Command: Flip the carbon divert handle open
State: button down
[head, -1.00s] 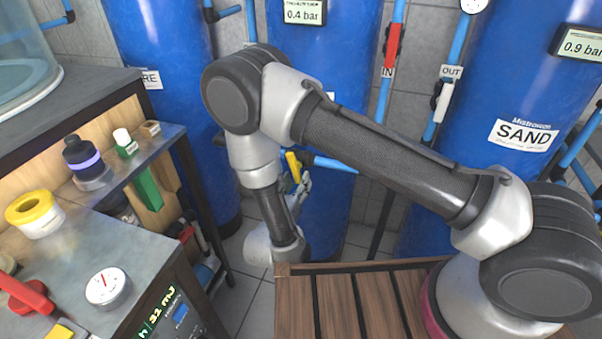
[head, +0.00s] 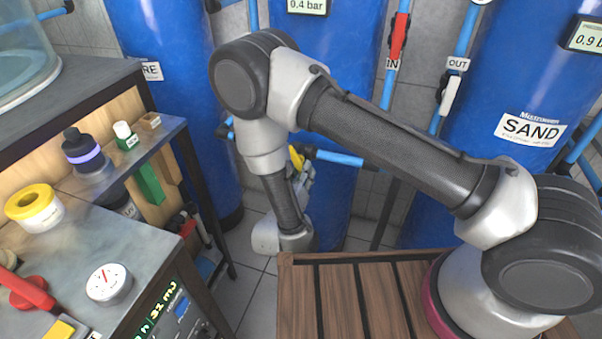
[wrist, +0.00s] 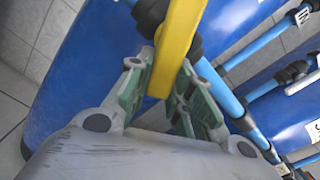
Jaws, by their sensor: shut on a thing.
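The yellow handle (wrist: 178,45) sits on a dark valve body (wrist: 150,15) on a blue pipe in the wrist view. My gripper (wrist: 163,82) has its greenish finger pads on both sides of the handle's lower end and is shut on it. In the head view a small part of the yellow handle (head: 297,157) shows beside my gripper (head: 303,178), in front of the middle blue tank. My arm and gripper hide most of the valve there, and the handle's exact angle to the pipe is hard to tell.
Blue tanks stand behind, one labelled SAND (head: 531,128). A red-handled valve (head: 398,38) and a white-handled valve (head: 450,95) are on vertical pipes. A cluttered workbench (head: 70,232) is at left. A slatted wooden surface (head: 345,295) lies below my arm.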

dwell(0.3)
jog(key=c, duration=1.3)
grip_release()
jog(key=shift+o, duration=0.2)
jog(key=o, duration=0.4)
notch_tip(320, 180, up, 9)
jog(key=shift+r, duration=0.15)
jog(key=shift+o, duration=0.4)
jog(key=shift+d+r, duration=0.1)
jog(key=shift+r, duration=0.3)
